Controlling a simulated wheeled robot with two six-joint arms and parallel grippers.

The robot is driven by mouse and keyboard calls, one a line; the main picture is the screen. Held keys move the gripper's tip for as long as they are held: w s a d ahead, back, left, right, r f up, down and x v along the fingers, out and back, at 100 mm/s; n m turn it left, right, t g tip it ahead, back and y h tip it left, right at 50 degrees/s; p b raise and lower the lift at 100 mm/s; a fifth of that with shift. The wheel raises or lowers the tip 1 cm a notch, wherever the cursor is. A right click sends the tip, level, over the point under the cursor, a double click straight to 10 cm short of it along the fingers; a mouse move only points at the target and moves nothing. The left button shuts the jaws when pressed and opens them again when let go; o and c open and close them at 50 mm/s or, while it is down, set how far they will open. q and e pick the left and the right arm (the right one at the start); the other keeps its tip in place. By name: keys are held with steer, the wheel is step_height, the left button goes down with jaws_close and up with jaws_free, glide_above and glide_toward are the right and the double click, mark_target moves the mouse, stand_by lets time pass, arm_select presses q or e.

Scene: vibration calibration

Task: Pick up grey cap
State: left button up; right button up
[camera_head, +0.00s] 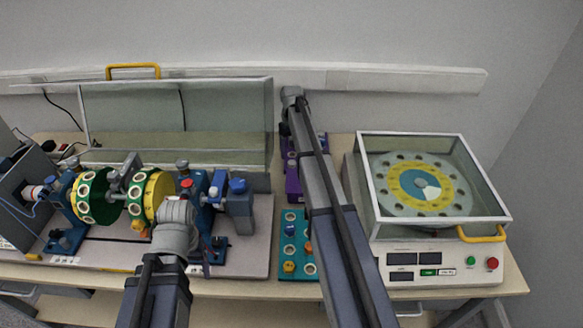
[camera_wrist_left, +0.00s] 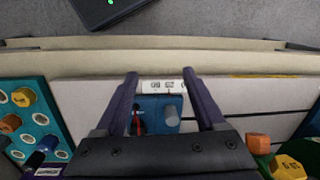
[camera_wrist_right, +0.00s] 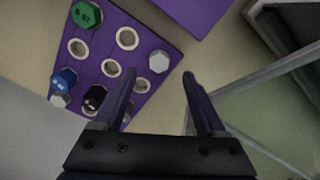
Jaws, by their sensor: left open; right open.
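In the right wrist view a purple rack (camera_wrist_right: 112,50) holds several caps. A light grey hexagonal cap (camera_wrist_right: 159,62) sits at its right edge, and another grey cap (camera_wrist_right: 60,99) is at the left edge. Green (camera_wrist_right: 86,14), blue (camera_wrist_right: 64,79) and black (camera_wrist_right: 94,97) caps share the rack. My right gripper (camera_wrist_right: 159,76) is open and empty over the rack's right side, its tips just below the light grey cap in the picture. In the head view my right arm partly hides the purple rack (camera_head: 291,180). My left gripper (camera_wrist_left: 160,74) is open, above the table's front side.
A teal rack (camera_wrist_left: 22,92) with several coloured caps stands in front of the purple one. A rotor rig with green (camera_head: 99,196) and yellow (camera_head: 152,193) discs is at left. A glass-walled turntable box (camera_head: 425,215) stands at right. A wall closes off the back.

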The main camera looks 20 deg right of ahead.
mark_target(292, 162)
steer(key=shift+f, duration=0.1)
arm_select(q)
step_height(292, 162, down, 5)
steer(key=b, duration=0.5)
steer(key=shift+f, duration=0.1)
arm_select(e)
step_height(292, 162, down, 5)
steer(key=shift+d+f, duration=0.1)
jaws_close()
